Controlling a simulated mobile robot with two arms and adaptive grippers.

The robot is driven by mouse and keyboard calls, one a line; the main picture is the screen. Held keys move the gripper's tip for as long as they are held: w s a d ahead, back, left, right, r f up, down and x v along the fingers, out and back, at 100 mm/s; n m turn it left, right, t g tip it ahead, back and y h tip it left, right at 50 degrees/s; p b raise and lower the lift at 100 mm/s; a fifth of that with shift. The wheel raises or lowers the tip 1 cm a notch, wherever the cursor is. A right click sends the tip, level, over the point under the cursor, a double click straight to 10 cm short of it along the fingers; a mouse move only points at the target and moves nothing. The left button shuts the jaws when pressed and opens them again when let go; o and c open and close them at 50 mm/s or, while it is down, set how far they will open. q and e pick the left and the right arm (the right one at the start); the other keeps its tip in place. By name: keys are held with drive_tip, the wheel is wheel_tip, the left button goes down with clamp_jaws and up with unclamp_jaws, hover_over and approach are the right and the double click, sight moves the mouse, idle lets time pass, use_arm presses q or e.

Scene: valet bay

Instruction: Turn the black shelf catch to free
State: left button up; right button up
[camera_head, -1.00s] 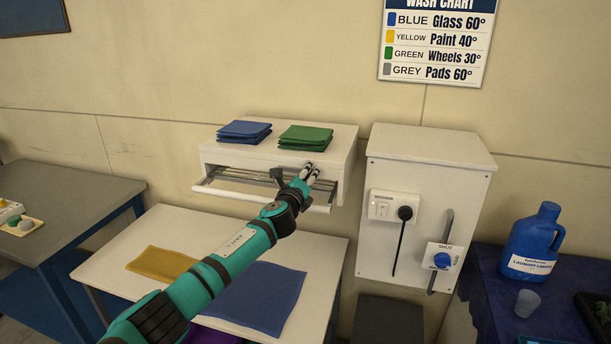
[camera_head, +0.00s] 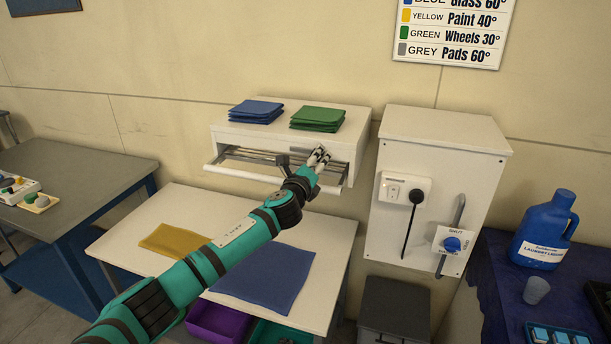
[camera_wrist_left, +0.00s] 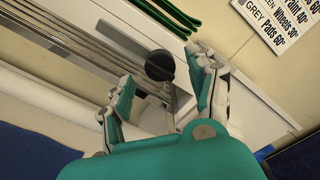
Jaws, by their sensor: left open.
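The black shelf catch (camera_wrist_left: 160,65) shows in the left wrist view as a round dark knob at the end of the metal rack bars, on the white shelf's front. My left gripper (camera_wrist_left: 160,72) is open, with one finger on each side of the catch. I cannot tell whether the fingers touch it. In the head view my left gripper (camera_head: 318,158) is at the right end of the white wall shelf (camera_head: 235,136), and the catch cannot be made out there. The catch's pointer and any lettering on it are not readable. My right gripper is not in view.
Folded blue cloths (camera_head: 256,111) and green cloths (camera_head: 317,117) lie on the shelf. A white table (camera_head: 190,207) below bears a yellow cloth (camera_head: 175,241) and a blue cloth (camera_head: 265,277). A white cabinet (camera_head: 440,150) stands close to the right of the shelf.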

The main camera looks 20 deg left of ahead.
use_arm(q)
drive_tip(key=s, duration=0.8)
drive_tip(key=shift+s+a, duration=0.2)
drive_tip(key=shift+s, duration=0.05)
drive_tip(key=shift+f, duration=0.15)
drive_tip(key=s+a+f+n+g+b, duration=0.1)
drive_tip(key=s+a+f+n+g, duration=0.15)
drive_tip(key=f, duration=1.15)
drive_tip(key=s+a+f+n+g+y+b, duration=0.15)
drive_tip(key=s+f+n, duration=0.25)
drive_tip(key=f, duration=0.9)
drive_tip(key=s+a+f+n+g+b, duration=0.1)
drive_tip(key=s+f+n+g, duration=0.25)
drive_tip(key=f, duration=1.05)
drive_tip(key=s+a+f+n+g+b, duration=0.15)
drive_tip(key=s+f+n+g, duration=0.3)
drive_tip(key=s+f, duration=1.35)
drive_tip(key=s+d+f+n+g+b, duration=0.1)
drive_tip(key=s+f+n, duration=0.2)
drive_tip(key=s, duration=0.9)
drive_tip(key=s+d+f+n+g+b, duration=0.1)
drive_tip(key=s+f+n+g, duration=0.1)
drive_tip(key=s+f, duration=0.6)
drive_tip(key=s+d+f+n+g+b, duration=0.1)
drive_tip(key=s+f+n, duration=0.3)
drive_tip(key=s, duration=1.2)
wheel_tip(320, 180, down, 2)
drive_tip(key=shift+d+f+g+h, duration=0.15)
drive_tip(key=shift+f+g+h, duration=0.05)
drive_tip(key=shift+g+h, duration=0.3)
